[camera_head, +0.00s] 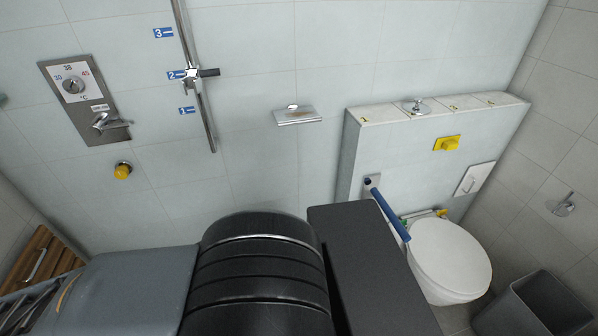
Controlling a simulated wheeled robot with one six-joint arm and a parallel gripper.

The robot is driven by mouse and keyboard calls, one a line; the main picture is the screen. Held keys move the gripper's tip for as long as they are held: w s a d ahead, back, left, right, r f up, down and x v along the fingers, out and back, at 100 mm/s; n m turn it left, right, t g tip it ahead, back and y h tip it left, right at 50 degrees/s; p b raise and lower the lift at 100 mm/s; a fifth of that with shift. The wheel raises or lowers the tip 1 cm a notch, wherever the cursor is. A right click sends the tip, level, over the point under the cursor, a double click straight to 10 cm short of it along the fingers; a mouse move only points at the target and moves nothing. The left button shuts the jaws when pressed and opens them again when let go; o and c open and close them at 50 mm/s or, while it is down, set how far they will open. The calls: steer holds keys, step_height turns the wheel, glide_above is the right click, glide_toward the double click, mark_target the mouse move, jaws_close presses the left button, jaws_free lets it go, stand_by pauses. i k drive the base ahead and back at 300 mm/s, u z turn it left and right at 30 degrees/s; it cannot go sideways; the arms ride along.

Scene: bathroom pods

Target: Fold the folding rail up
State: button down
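The folding rail (391,214) is a blue bar on a grey wall plate (373,182) on the front of the boxed-in wall, left of the toilet. It slants down and out from the plate, beside the toilet's closed lid. Its lower end is near the right edge of my dark arm, and I cannot tell whether my arm hides more of it. My arm's large dark links fill the bottom middle. My gripper is not in the picture.
The white toilet (449,258) stands right of the rail, with a dark bin (540,305) further right. A ledge (440,108) runs above. A shower rail (196,85), tap panel (86,100) and soap dish (297,115) are on the back wall. A wooden slatted seat (38,258) is at left.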

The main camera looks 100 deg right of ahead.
mark_target(402, 234)
steer(key=z, duration=0.2)
steer(key=k, duration=0.25)
steer(key=u, duration=0.75)
steer(key=i, duration=0.25)
steer(key=z, duration=4.85)
